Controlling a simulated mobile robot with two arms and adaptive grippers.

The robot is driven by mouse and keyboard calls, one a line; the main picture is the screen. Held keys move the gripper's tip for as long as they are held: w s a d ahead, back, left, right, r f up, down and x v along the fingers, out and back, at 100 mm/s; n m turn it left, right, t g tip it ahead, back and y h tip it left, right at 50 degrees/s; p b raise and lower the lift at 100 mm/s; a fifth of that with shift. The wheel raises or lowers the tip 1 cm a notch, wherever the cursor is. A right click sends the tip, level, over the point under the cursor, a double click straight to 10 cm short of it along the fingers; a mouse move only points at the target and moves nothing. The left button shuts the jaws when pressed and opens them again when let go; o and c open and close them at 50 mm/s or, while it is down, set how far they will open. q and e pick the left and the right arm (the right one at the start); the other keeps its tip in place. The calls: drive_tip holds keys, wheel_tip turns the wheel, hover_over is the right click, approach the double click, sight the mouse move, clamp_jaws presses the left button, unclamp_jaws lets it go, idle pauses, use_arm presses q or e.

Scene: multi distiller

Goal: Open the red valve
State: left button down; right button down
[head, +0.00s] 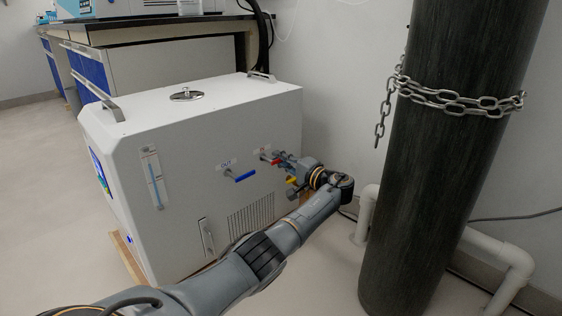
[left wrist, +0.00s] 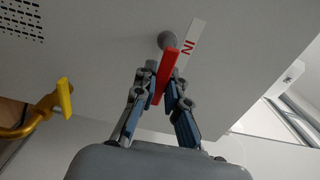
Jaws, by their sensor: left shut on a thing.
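The red valve (left wrist: 167,68) has a flat red lever on a grey round stem, beside a white label reading "IN". In the left wrist view my left gripper (left wrist: 162,84) is shut with its fingertips on either side of the red lever. In the head view the red valve (head: 265,156) is a small red spot on the side of the white box (head: 180,120), partly hidden by my left gripper (head: 283,163). My left arm reaches it from the lower left. My right gripper is in neither view.
A blue valve (head: 244,176) marked "OUT" is left of the red one. A yellow valve (left wrist: 64,98) sits nearby. A dark cylinder (head: 450,130) with a chain (head: 450,101) stands at the right. White pipes (head: 495,247) run behind it. Open floor lies at the left.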

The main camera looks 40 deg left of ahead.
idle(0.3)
use_arm(q)
drive_tip(key=c, duration=1.4)
unclamp_jaws()
drive_tip(key=shift+o, duration=0.2)
drive_tip(key=shift+d, duration=0.1)
drive_tip(key=d, duration=0.7)
drive_tip(key=shift+s+d, duration=0.15)
drive_tip(key=shift+s, duration=0.2)
drive_tip(key=shift+s+f, duration=0.1)
